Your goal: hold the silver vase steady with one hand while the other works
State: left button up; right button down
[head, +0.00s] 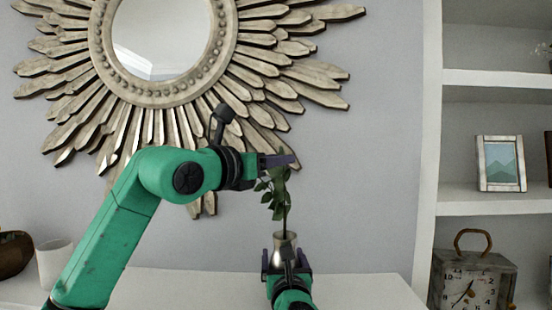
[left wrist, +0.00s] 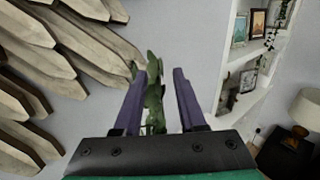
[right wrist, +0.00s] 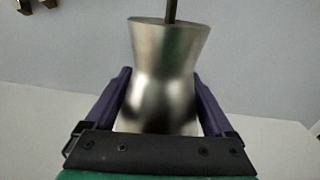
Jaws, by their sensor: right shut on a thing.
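The silver vase (head: 285,241) stands upright on the white surface at the centre bottom, with a green leafy stem (head: 280,194) rising from its mouth. My right gripper (head: 287,262) is shut on the vase; in the right wrist view the vase's waisted metal body (right wrist: 163,85) fills the space between the purple fingers, and the stem enters its top. My left gripper (head: 285,160) is at the top of the stem. In the left wrist view its fingers (left wrist: 155,80) are apart, with leaves (left wrist: 154,98) between them and a gap beside the right finger.
A white cup (head: 54,262) and a brown bowl (head: 12,254) stand at the left on the white surface (head: 365,288). A sunburst mirror (head: 160,40) hangs behind my left arm. Shelves at the right hold a framed picture (head: 500,163) and a clock (head: 470,285).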

pick_arm(q)
jog(key=shift+s, duration=0.1)
pick_arm(e)
jog(key=shift+f, duration=0.1)
pick_arm(q)
jog(key=v, duration=1.2)
jog(key=shift+r, duration=0.1)
pick_arm(e)
grip_release()
jog(key=shift+w, duration=0.1)
